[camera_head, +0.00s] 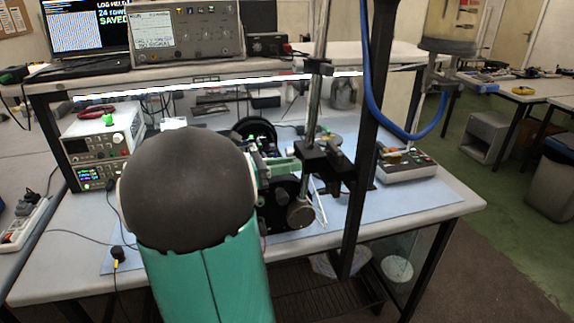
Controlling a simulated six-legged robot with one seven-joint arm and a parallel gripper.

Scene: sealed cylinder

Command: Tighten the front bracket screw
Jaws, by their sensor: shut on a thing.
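A black bracket (325,157) is fixed around an upright metal post (315,110) above the bench. The front bracket screw cannot be made out at this size. My arm, with a dark round joint and a teal link, fills the lower left middle and covers much of the bench. My gripper (289,172) shows only in part behind it, just left of the bracket. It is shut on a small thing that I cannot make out. Contact with the bracket cannot be told. A round grey disc (300,213) hangs below the bracket.
A clear cylinder (450,30) stands at the upper right, with a blue hose (400,132) looping from it. A black frame post (357,150) rises right of the bracket. A control box (406,164) sits on the blue mat (425,197). Instruments (100,150) stand at left.

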